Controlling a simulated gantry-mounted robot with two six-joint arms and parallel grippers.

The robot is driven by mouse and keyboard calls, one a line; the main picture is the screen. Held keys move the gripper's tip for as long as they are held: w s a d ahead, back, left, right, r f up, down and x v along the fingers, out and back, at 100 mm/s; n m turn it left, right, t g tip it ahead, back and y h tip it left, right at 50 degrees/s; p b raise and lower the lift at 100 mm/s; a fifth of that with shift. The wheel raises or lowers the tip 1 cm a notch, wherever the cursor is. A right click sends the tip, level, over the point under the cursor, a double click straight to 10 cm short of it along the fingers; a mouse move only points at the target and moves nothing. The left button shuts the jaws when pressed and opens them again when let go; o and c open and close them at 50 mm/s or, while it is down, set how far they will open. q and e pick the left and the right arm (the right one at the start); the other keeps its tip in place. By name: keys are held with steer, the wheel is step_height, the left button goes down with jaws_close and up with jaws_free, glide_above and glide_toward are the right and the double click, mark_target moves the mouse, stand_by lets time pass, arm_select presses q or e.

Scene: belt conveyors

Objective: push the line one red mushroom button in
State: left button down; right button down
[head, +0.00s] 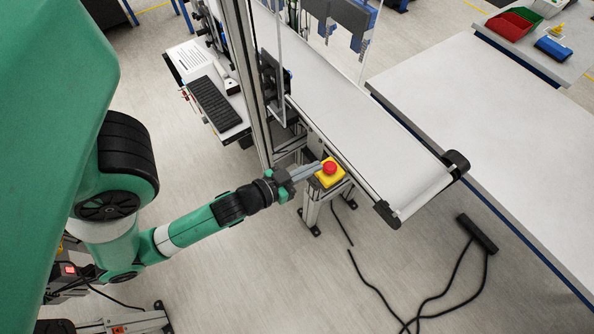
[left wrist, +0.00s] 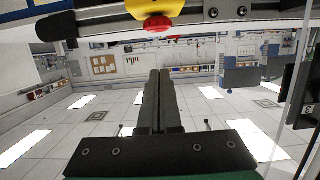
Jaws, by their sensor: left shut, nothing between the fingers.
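The red mushroom button (head: 330,168) sits on a yellow box (head: 328,180) at the side of the conveyor's near end in the head view. In the left wrist view, the red button (left wrist: 157,24) and yellow box (left wrist: 154,7) show at the top edge. My left gripper (head: 318,168) is shut and empty, its fingertips close beside the button in the head view. Its closed fingers (left wrist: 160,75) point toward the button in the left wrist view, with a gap showing between them. I cannot tell contact from the head view. My right gripper is not in view.
The conveyor belt (head: 360,110) runs behind the button. A metal upright post (head: 249,80) stands left of it. A keyboard (head: 217,103) lies on a side shelf. A long white table (head: 480,110) is at the right. Cables (head: 385,295) lie on the floor.

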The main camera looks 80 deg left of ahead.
arm_select(q)
steer(key=b+v, duration=0.1)
steer(key=v, duration=0.4)
steer(key=shift+s+r, duration=0.1)
steer(key=shift+r, duration=0.05)
steer(key=shift+d, duration=0.1)
stand_by(0.3)
